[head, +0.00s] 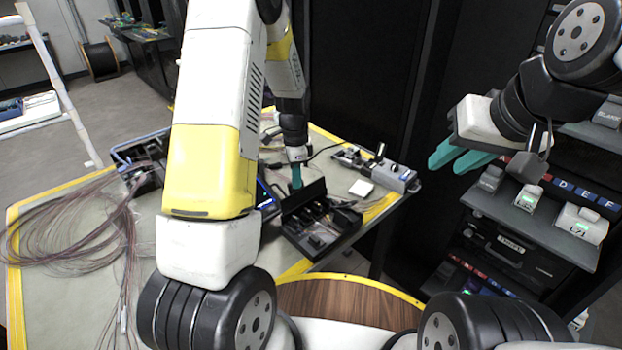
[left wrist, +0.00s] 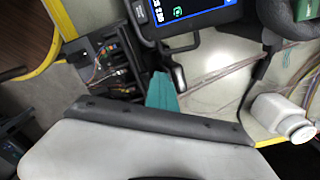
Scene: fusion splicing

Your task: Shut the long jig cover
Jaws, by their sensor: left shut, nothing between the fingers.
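A black jig tray (head: 318,240) with several slots stands at the table's front right edge. A dark flat panel, seemingly its cover (head: 303,196), stands raised along the tray's far side. In the left wrist view the tray (left wrist: 104,88) shows at upper left, with thin coloured fibres in it. My left gripper (head: 296,182) is shut and empty, its teal fingertips just behind the raised panel; I cannot tell whether they touch it. The teal fingers (left wrist: 161,90) also show in the left wrist view, beside the tray. My right gripper (head: 458,156) is open and empty, off the table to the right.
A device with a lit blue screen (left wrist: 190,10) stands beside the tray. A grey fixture with a lever (head: 385,172) lies at the back right. A white bottle (left wrist: 283,118) is near the table edge. Loose fibre bundles (head: 70,220) cover the left side. A rack (head: 515,255) stands right.

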